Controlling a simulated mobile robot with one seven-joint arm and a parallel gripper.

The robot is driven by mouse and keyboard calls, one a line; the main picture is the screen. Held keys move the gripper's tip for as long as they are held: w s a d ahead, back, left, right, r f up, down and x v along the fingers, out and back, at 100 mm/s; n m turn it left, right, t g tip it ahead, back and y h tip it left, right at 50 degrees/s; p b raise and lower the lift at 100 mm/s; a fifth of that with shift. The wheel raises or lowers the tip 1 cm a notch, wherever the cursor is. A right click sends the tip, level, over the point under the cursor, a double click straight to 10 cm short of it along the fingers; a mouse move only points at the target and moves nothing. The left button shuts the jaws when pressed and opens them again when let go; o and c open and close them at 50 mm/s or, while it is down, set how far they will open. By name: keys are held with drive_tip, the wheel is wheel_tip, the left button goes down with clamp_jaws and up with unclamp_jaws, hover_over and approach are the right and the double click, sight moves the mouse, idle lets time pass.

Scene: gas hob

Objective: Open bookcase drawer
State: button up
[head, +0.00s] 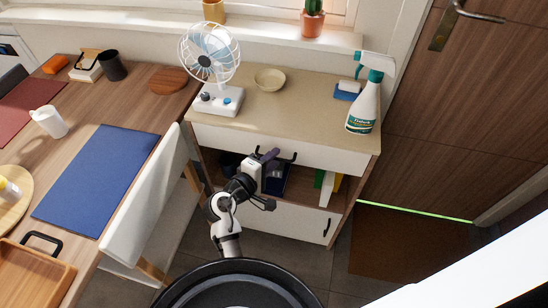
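The bookcase (255,108) is a low cabinet with a beige top, standing against the wall in the head view. Its white drawer front (330,157) runs across just under the top and looks closed or nearly so. A dark bar handle (293,156) shows at the drawer's lower middle, partly covered by my gripper. My gripper (270,156) is in front of the drawer, at or very close to the handle. Whether it touches or grips the handle, and whether its fingers are open, I cannot tell.
A fan (209,60), a bowl (270,79) and a spray bottle (364,105) stand on the bookcase. Below the drawer are an open shelf with books (326,187) and a white lower front (290,218).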

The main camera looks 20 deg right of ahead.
clamp_jaws()
drive_tip(key=shift+s+a, duration=0.1)
idle(0.4)
